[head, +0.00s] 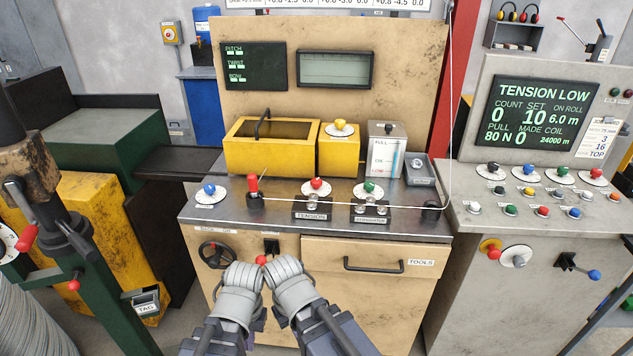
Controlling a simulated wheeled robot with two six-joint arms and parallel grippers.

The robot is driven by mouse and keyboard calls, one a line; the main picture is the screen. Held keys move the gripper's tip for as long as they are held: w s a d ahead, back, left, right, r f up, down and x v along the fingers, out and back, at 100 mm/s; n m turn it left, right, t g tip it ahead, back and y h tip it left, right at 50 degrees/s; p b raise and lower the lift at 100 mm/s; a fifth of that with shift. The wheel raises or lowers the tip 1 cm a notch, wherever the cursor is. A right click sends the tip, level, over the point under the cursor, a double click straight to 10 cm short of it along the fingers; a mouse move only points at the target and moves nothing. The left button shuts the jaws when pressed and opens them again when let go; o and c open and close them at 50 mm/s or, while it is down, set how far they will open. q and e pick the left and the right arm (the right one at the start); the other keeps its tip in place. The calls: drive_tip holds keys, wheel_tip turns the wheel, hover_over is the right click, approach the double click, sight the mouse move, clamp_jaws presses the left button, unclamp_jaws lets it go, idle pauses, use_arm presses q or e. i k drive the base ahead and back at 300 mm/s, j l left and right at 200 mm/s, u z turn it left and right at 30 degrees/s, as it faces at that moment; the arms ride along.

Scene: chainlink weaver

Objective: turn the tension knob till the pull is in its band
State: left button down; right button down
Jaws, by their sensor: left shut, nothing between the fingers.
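The tension unit (311,208) with its TENSION label sits on the bench top, and a red knob (317,184) on a white dial stands just behind it. A thin wire runs across the bench there. The pull gauge (383,158) is a pale box with a scale; its exact reading is too small to tell. The screen (546,113) at right reads TENSION LOW and PULL 80 N. My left gripper (245,268) is shut and empty in front of the bench, below the knob. My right gripper (283,268) is beside it, its jaws unclear.
A green-knobbed dial (369,188) stands right of the red one. A red-handled lever (253,188) and yellow boxes (268,150) are on the bench. A small red ball (261,260) shows between my grippers. A handwheel (215,255) and tools drawer (376,285) are on the front.

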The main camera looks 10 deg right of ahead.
sight(315, 183)
drive_tip(key=i+l+z, duration=0.1)
drive_tip(key=i+l, duration=0.2)
drive_tip(key=i+l+z, duration=0.1)
drive_tip(key=i+l, duration=0.15)
drive_tip(key=i, duration=0.25)
